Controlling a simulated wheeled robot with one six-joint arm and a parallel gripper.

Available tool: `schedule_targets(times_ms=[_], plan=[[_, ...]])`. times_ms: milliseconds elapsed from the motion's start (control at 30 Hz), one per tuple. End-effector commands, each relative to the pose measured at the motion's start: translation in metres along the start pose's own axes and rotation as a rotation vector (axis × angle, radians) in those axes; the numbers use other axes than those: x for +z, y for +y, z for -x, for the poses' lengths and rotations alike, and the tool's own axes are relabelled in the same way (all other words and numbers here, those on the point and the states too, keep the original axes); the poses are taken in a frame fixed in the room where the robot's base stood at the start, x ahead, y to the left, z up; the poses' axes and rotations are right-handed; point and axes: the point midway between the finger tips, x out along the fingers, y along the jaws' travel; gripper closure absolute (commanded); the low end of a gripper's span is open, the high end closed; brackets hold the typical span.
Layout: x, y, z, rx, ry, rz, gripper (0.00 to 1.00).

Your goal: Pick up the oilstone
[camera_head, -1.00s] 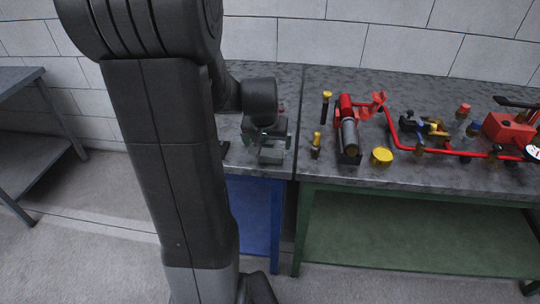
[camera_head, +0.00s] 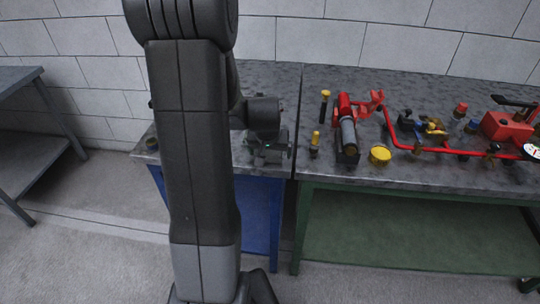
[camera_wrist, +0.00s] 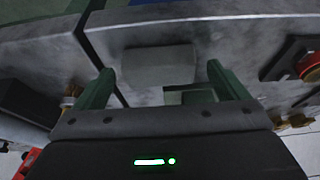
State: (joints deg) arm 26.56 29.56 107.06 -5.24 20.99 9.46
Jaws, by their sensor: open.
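A plain grey block, which looks like the oilstone (camera_wrist: 158,62), lies on the grey metal bench top in the wrist view. My gripper (camera_wrist: 162,80) is open and empty, its two green fingers apart. The block shows beyond the fingertips, roughly centred between them; I cannot tell the height gap. In the head view my gripper (camera_head: 268,147) is low over the blue-framed bench (camera_head: 215,80), near its right edge. I cannot make out the block there; my arm and gripper cover that area.
The green-framed bench (camera_head: 420,178) adjoins on the right, with a red cylinder (camera_head: 345,110), a yellow cap (camera_head: 380,155) and red piping (camera_head: 430,151). A dark round part (camera_head: 152,143) sits at the blue bench's left edge. A red-and-brass part (camera_wrist: 308,64) is at the wrist view's right.

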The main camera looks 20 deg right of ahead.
Motion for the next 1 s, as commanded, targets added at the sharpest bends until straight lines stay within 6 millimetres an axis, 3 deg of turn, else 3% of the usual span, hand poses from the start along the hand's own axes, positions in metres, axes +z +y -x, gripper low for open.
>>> schedule_targets(times_ms=[67,367,667,1000], plan=[[0.0,0.0,0.0,0.0,0.0,0.0,0.06],[0.0,0.0,0.0,0.0,0.0,0.0,0.64],[-0.003,0.0,0.007,0.0,0.002,0.0,0.64],[-0.027,0.0,0.063,0.0,0.007,0.0,0.64]])
